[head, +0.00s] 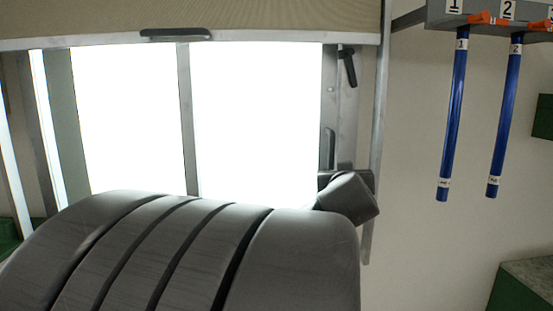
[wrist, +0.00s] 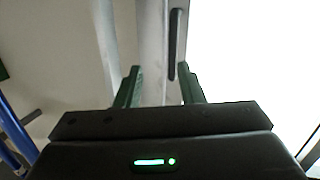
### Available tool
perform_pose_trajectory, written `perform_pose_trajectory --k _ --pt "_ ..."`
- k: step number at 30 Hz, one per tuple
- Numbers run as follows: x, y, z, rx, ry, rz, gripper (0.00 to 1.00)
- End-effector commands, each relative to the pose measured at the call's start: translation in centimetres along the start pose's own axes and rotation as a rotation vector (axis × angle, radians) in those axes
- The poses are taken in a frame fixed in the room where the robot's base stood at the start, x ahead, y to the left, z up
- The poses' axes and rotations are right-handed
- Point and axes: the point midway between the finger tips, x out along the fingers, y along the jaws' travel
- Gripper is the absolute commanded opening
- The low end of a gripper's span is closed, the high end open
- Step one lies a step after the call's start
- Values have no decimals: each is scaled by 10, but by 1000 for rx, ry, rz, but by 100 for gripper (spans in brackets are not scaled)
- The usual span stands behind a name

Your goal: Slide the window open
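The window (head: 256,110) has bright white panes in a grey metal frame, with an upright bar (head: 187,120) between them. A slim dark grip (head: 328,145) is on the grey upright at the right edge of the bright pane. A dark lever (head: 347,66) sits above it, to its right. In the wrist view, a long dark grip (wrist: 177,45) on a grey upright stands beyond my gripper (wrist: 159,70). My gripper's two fingers are apart, with the grey upright showing between them and nothing held. I cannot tell whether they touch it. The head view does not show the fingers.
Two blue rods, labelled 1 (head: 453,115) and 2 (head: 504,115), hang from a grey rack (head: 480,20) at right. A dark handle (head: 175,34) is on the beige panel (head: 270,15) above the window. My arm covers the lower left of the head view.

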Motion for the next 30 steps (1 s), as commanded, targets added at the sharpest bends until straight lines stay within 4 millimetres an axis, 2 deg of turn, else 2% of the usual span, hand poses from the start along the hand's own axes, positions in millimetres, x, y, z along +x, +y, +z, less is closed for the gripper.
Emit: perform_pose_trajectory --k 4,7,11,24,30 --pt "8 -3 -28 68 92 -34 35" --pt "11 -4 -36 84 114 -45 35" --pt "22 -5 -37 88 114 -47 35" --pt "98 -8 -45 88 111 -46 35" --pt "128 -9 -50 87 112 -46 35"
